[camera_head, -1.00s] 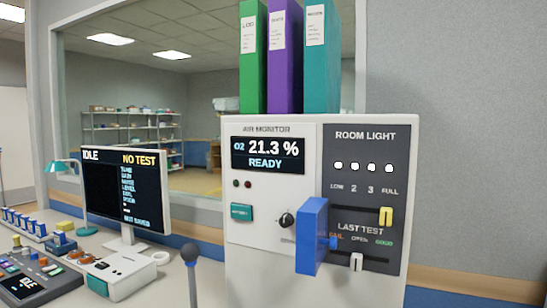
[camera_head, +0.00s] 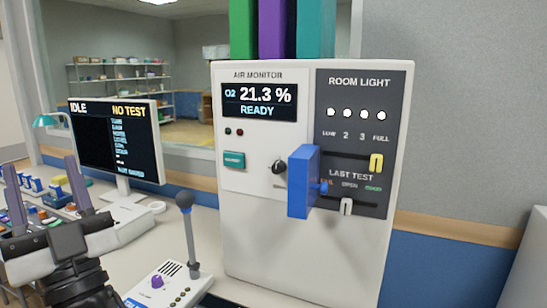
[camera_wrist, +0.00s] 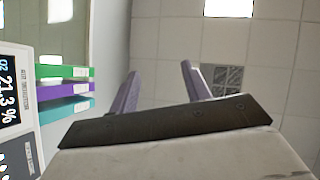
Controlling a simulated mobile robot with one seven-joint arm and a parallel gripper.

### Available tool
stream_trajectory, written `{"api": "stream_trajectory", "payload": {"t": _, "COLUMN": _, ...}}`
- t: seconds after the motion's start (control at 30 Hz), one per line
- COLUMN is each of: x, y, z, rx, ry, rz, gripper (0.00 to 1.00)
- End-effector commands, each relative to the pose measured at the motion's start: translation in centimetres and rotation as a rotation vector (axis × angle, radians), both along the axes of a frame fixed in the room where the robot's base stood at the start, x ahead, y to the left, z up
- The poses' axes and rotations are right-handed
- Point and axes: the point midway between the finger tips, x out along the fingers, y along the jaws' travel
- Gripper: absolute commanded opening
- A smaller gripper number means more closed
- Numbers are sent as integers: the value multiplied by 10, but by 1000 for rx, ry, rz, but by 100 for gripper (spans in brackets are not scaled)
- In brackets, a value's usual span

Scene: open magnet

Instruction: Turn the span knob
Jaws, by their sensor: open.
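The white air monitor (camera_head: 255,220) stands on the desk, its display reading O2 21.3 % READY. A small black knob (camera_head: 280,167) sits on its front, below the display and right of a teal button (camera_head: 234,160). I cannot read a span label on it. A blue block (camera_head: 303,182) stands out from the panel just right of the knob, close to it in the picture. My gripper (camera_head: 45,187) is at the lower left in the head view, its two purple fingers apart and empty, well away from the knob. In the wrist view my gripper (camera_wrist: 162,88) faces the ceiling.
A microphone-like stalk (camera_head: 188,230) rises from a small white box with a purple knob (camera_head: 157,282), between my gripper and the monitor. A computer screen (camera_head: 118,145) stands behind my gripper. Sliders sit on the dark room light panel (camera_head: 360,110). Binders (camera_head: 275,30) stand on top.

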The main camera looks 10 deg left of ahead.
Motion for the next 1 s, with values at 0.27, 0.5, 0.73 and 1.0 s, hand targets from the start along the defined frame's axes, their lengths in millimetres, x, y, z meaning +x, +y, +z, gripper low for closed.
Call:
{"api": "stream_trajectory", "payload": {"t": 0.27, "x": 168, "y": -81, "z": -35, "rx": 295, "ry": 726, "rz": -132, "gripper": 48}}
{"api": "stream_trajectory", "payload": {"t": 0.5, "x": 223, "y": -168, "z": -86, "rx": 782, "ry": 1090, "rz": -223, "gripper": 48}}
{"api": "stream_trajectory", "payload": {"t": 0.73, "x": 233, "y": -193, "z": -103, "rx": 951, "ry": 1160, "rz": -247, "gripper": 48}}
{"api": "stream_trajectory", "payload": {"t": 1.0, "x": 276, "y": -205, "z": -101, "rx": 949, "ry": 1161, "rz": -252, "gripper": 48}}
